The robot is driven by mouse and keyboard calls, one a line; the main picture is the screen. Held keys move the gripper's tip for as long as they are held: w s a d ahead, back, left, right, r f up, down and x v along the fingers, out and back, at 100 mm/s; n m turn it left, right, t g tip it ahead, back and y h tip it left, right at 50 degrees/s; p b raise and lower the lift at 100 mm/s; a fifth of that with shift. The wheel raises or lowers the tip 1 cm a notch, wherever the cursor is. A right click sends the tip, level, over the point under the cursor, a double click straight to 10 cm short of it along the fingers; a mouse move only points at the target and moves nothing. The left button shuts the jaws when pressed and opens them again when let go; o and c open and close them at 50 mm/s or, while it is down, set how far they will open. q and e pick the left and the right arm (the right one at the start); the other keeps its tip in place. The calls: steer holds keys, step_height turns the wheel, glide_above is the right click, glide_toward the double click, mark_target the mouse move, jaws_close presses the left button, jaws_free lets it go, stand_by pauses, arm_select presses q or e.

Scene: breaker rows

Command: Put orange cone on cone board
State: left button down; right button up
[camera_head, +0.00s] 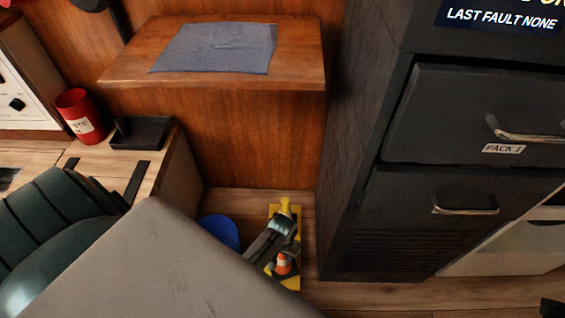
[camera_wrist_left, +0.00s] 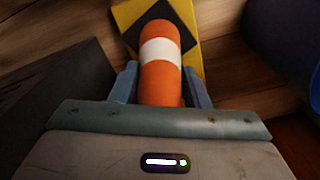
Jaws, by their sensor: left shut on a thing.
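The orange cone (camera_head: 282,268), with a white band, is low in the middle of the head view. My left gripper (camera_head: 279,255) is shut on it. In the left wrist view the cone (camera_wrist_left: 160,82) stands between the two fingers. The yellow cone board (camera_head: 294,284) is on the floor below, partly hidden by my gripper. In the left wrist view the board (camera_wrist_left: 126,14) shows a black diamond just beyond the cone. I cannot tell whether the cone touches the board. My right gripper is not in view.
A blue round container (camera_head: 220,231) stands left of the board. A dark drawer cabinet (camera_head: 345,200) rises to the right. A wooden bench (camera_head: 120,82) with a grey cloth (camera_head: 215,47) is behind. A red cup (camera_head: 78,112) and a black tray (camera_head: 143,133) are on the left counter.

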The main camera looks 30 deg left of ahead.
arm_select(q)
steer(key=shift+f, duration=0.5)
steer(key=c, duration=0.8)
jaws_free()
